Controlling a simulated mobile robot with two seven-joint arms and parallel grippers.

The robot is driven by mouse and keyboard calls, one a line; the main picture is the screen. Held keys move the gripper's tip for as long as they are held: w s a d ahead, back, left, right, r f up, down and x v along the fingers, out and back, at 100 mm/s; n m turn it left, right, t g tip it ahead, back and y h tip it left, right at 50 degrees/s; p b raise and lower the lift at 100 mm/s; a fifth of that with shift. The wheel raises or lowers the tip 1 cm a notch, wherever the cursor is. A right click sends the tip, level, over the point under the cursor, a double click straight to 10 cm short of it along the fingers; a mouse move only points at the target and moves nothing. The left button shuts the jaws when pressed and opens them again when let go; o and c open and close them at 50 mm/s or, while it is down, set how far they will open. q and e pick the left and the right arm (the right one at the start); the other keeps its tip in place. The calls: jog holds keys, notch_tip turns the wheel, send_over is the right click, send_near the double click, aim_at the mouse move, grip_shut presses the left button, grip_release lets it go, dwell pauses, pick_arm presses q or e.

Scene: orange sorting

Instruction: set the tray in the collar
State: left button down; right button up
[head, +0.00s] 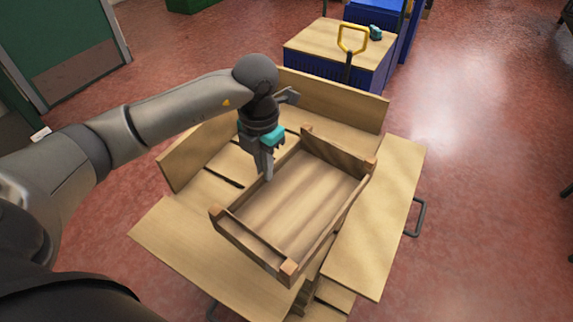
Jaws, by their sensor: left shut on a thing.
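The tray (300,205) is a shallow, empty wooden box with darker end walls and corner posts, in the middle of the head view. My left gripper (266,170) is at its upper left long wall, shut on that wall. The tray is turned at an angle over pale wooden boards. I take these boards to be the collar, with a back board (335,97) and a left board (190,158) leaning up. The tray hides the middle of the collar, and I cannot tell whether the tray touches it. My right gripper is out of view.
Flat wooden panels lie at the right (385,210) and front left (185,245), with a dark metal handle (416,217) beyond the right one. Behind stands a blue cabinet (330,69) with a wooden top and a yellow handle (352,38). Red floor is clear at the right.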

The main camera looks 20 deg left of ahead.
pick_arm(q)
jog(key=w+a+r+n+b, duration=0.1)
jog(key=w+a+n, duration=0.1)
jog(key=n, duration=0.8)
jog(key=w+a+r+n, duration=0.1)
jog(key=a+n, duration=0.1)
jog(key=n, duration=0.7)
jog(key=shift+n, duration=0.4)
notch_tip(320, 180, down, 16)
jog(key=b, duration=0.6)
jog(key=shift+a+r, duration=0.1)
jog(key=shift+r, duration=0.05)
jog(key=shift+w+f, duration=0.1)
jog(key=shift+f, duration=0.5)
notch_tip(320, 180, down, 2)
jog(key=shift+f+b, duration=0.25)
jog(key=shift+b, duration=0.55)
jog(key=shift+f, duration=0.4)
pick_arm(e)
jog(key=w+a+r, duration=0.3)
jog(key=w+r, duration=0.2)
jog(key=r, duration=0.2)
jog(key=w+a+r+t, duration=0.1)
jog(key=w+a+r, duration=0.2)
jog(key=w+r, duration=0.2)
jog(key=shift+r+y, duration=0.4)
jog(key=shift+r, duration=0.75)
